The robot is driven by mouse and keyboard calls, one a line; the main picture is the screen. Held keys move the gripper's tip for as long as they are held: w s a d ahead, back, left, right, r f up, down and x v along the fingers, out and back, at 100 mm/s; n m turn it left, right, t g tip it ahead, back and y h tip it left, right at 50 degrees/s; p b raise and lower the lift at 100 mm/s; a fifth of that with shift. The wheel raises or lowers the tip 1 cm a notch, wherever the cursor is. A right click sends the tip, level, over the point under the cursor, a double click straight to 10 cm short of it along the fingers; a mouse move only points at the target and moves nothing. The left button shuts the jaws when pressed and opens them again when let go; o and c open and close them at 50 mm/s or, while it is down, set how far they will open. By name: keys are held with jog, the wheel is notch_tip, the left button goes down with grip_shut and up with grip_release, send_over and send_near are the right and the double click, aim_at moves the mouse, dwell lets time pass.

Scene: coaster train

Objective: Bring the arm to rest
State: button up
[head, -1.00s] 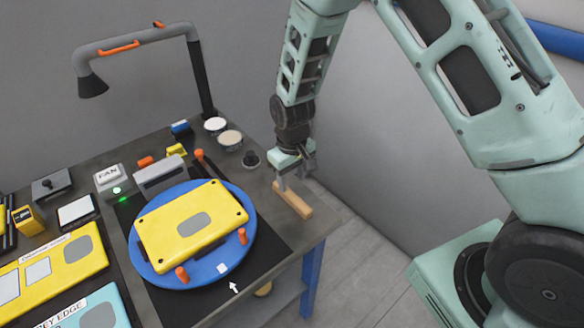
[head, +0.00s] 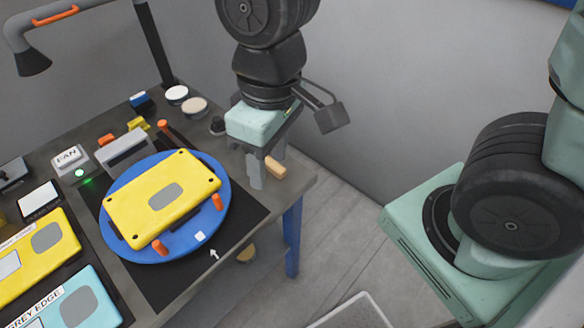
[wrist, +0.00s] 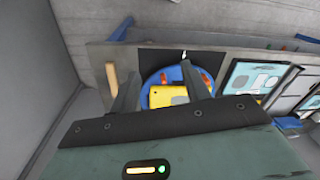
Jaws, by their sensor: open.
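My gripper (head: 266,172) is open and empty above the right part of the workbench (head: 262,206) in the head view, with its fingers pointing down. In the wrist view my gripper (wrist: 165,85) shows two dark fingers spread apart. A wooden block (head: 276,168) lies near the bench's right edge, partly hidden behind a finger; it also shows in the wrist view (wrist: 110,87), left of the fingers. I cannot tell the gap between the fingers and the bench.
A yellow plate (head: 135,205) sits on a blue turntable (head: 125,248) left of my gripper. A lamp arm (head: 65,14) and a FAN switch box (head: 70,160) stand on the bench. Yellow and teal trays (head: 84,290) lie at the left.

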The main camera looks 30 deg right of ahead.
jog(key=shift+n, duration=0.4)
jog(key=s, duration=0.3)
jog(key=s+d, duration=0.1)
jog(key=s, duration=0.1)
jog(key=shift+d+r, duration=0.1)
jog(key=shift+r, duration=0.3)
notch_tip(320, 180, down, 4)
jog(key=b, duration=0.3)
jog(key=shift+w+r+b, duration=0.1)
jog(key=shift+r+b, duration=0.15)
jog(key=shift+b, duration=0.05)
